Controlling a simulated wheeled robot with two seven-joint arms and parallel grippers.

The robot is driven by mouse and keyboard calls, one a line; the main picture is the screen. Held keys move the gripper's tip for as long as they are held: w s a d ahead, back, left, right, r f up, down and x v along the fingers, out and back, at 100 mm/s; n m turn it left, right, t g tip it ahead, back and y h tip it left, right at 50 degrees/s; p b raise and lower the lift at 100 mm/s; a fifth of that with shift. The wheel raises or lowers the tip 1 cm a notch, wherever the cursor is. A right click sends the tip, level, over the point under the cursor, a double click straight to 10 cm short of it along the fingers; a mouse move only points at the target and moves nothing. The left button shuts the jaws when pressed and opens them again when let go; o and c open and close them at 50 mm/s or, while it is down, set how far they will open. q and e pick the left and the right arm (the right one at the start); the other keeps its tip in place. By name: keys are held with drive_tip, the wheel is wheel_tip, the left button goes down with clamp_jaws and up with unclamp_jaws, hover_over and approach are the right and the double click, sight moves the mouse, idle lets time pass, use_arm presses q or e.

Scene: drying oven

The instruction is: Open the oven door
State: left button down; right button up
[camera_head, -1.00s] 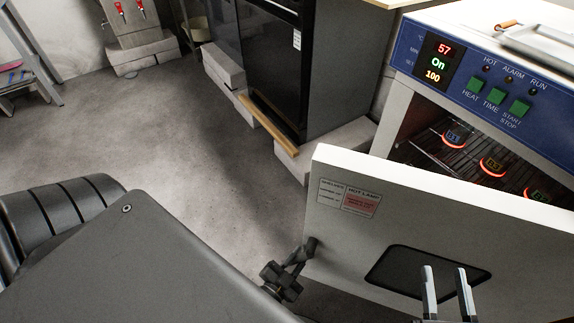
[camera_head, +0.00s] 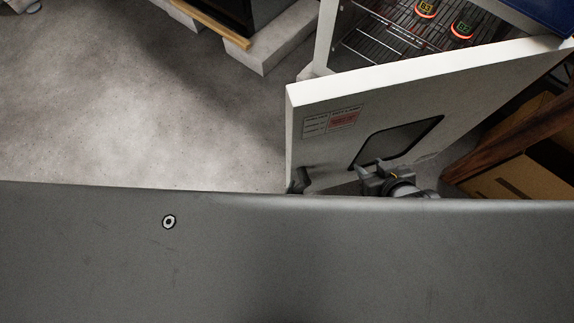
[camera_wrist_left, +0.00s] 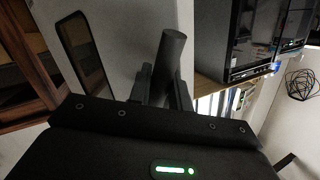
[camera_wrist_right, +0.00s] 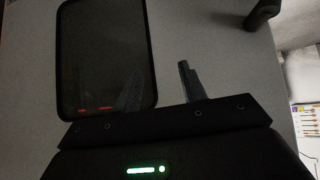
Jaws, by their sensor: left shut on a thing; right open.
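The white oven door (camera_head: 345,92) stands swung out from the oven, with a dark window (camera_head: 398,142) and a label on its face. The oven interior (camera_head: 385,40) shows past its top edge. The door's dark handle (camera_wrist_left: 170,55) is upright between the fingers of my left gripper (camera_wrist_left: 163,88), which is shut on it. In the head view, my large grey arm hides most of that gripper. My right gripper (camera_head: 378,175) is open and empty in front of the door near the window. Its two fingers (camera_wrist_right: 160,82) show apart in the right wrist view.
A wooden beam (camera_head: 515,125) and cardboard boxes (camera_head: 520,180) are right of the door. Open concrete floor (camera_head: 150,110) lies to the left.

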use_arm(q)
drive_tip(key=shift+d, duration=0.2)
use_arm(e)
drive_tip(key=shift+d, duration=0.1)
use_arm(q)
drive_tip(key=c, duration=1.5)
unclamp_jaws()
drive_tip(key=shift+o, duration=1)
drive_tip(key=shift+a, duration=0.15)
